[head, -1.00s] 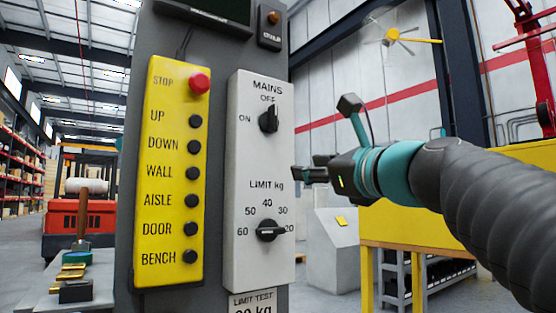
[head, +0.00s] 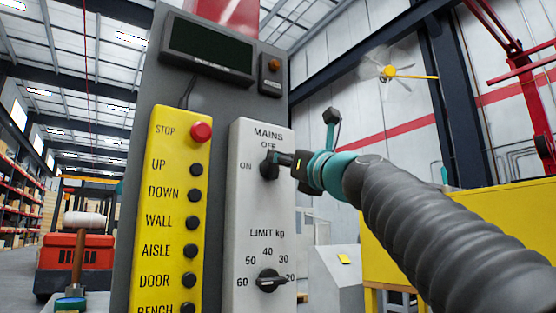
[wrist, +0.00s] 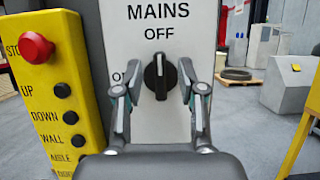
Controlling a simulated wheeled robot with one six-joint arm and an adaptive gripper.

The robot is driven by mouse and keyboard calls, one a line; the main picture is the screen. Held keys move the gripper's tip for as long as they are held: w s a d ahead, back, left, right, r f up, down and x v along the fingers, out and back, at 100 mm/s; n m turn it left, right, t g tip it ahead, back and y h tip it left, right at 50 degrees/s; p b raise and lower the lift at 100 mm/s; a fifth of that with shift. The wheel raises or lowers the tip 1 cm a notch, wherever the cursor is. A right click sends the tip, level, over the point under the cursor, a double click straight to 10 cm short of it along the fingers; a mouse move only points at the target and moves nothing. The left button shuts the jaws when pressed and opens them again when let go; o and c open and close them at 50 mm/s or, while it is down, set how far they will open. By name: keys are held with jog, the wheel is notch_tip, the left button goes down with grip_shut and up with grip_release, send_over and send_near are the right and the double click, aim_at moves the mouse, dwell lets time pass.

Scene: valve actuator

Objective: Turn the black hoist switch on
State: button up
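The black MAINS switch (head: 267,165) is a rotary knob on the white panel, with OFF above it and ON at its left. In the wrist view the knob (wrist: 159,77) stands upright, its white line toward OFF. My gripper (head: 282,160) is at the knob in the head view, covering part of it. In the wrist view my gripper (wrist: 159,98) is open, one finger on each side of the knob with a visible gap on both sides. The left finger partly covers the word ON.
A yellow button strip (head: 172,215) with a red STOP button (head: 201,131) is left of the panel. A black LIMIT kg knob (head: 268,281) sits below the MAINS switch. A dark display (head: 207,48) is above.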

jog(key=x, duration=0.3)
jog(key=shift+w+r+p, duration=0.1)
jog(key=shift+p, duration=0.3)
